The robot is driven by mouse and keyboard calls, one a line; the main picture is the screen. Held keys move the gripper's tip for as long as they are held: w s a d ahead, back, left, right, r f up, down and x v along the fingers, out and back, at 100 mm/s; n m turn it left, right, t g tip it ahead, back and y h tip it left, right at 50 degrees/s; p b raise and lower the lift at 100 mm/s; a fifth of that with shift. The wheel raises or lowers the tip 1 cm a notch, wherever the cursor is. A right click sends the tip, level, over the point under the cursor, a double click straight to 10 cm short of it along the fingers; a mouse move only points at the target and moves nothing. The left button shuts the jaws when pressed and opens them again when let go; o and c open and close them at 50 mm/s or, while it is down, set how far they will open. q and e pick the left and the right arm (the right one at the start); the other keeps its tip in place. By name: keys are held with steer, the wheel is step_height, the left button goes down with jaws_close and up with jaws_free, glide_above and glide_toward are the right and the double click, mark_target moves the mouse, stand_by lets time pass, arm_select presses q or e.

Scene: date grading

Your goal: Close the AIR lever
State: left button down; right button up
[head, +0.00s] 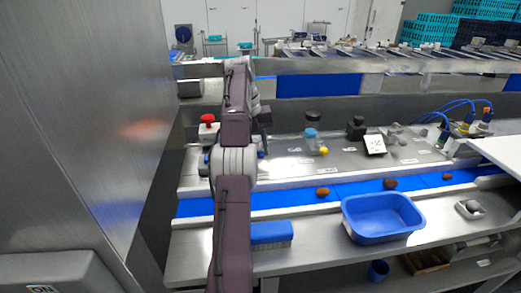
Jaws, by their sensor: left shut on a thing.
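My left arm rises through the left middle of the head view and bends over the sloped metal panel (290,166). My left gripper (263,143) points down at the panel, partly hidden behind my arm. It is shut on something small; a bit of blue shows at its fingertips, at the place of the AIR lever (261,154). The lever is mostly hidden, so its angle cannot be told, and the panel labels are too small to read. My right gripper is not in view.
A red knob (208,118) stands left of my arm. A blue-topped control (311,134), a yellow knob (323,151) and a white card (375,144) are to the right. In front runs a blue belt (350,188) with several dates, beside a blue tub (382,232).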

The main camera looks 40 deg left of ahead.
arm_select(q)
steer(key=shift+s+f, duration=0.1)
steer(key=shift+f, duration=0.15)
steer(key=c, duration=1.2)
jaws_free()
steer(key=shift+r, duration=0.15)
steer(key=shift+r+p, duration=0.35)
steer(key=shift+p, duration=0.05)
step_height(320, 180, up, 4)
steer(key=p, duration=0.4)
steer(key=shift+r, duration=0.15)
steer(key=w+d+r, duration=0.1)
steer(key=d+r, duration=0.1)
steer(key=d, duration=0.1)
steer(key=w+d+r+p, duration=0.1)
steer(key=d+r, duration=0.1)
steer(key=d, duration=0.2)
steer(key=w+d+r, duration=0.1)
steer(key=d, duration=0.3)
steer(key=shift+w+d+r, duration=0.1)
steer(key=shift+w+r, duration=0.25)
steer(key=shift+r, duration=0.05)
